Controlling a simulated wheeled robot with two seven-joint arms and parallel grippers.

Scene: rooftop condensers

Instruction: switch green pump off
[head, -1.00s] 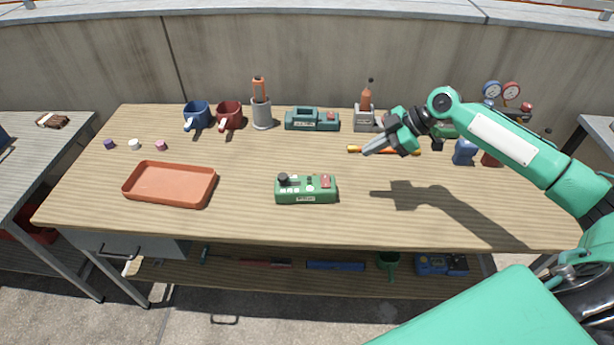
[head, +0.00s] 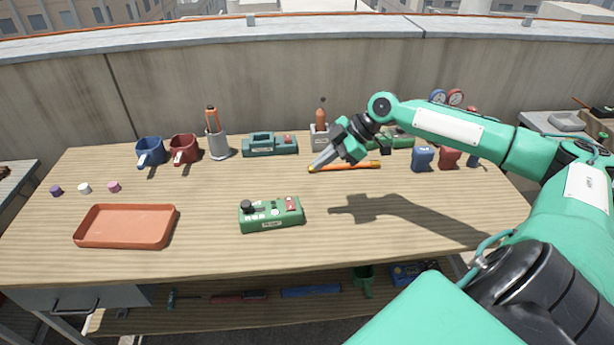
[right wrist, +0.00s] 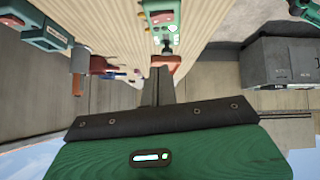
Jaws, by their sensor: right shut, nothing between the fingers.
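The green pump (head: 271,214) is a small green box on the front middle of the table. Its top carries a black knob, light buttons and a red part at its right end. It also shows in the right wrist view (right wrist: 163,20), near the top. My right gripper (head: 313,169) is shut and empty. It is in the air above the table, behind and to the right of the pump, apart from it. Its closed fingers also show in the right wrist view (right wrist: 158,75). My left gripper is not in view.
An orange tray (head: 125,226) lies left of the pump. Mugs, a grey holder (head: 218,146) and a teal device (head: 270,146) stand at the back. An orange stick (head: 345,167) lies near my right gripper. Bare table lies between gripper and pump.

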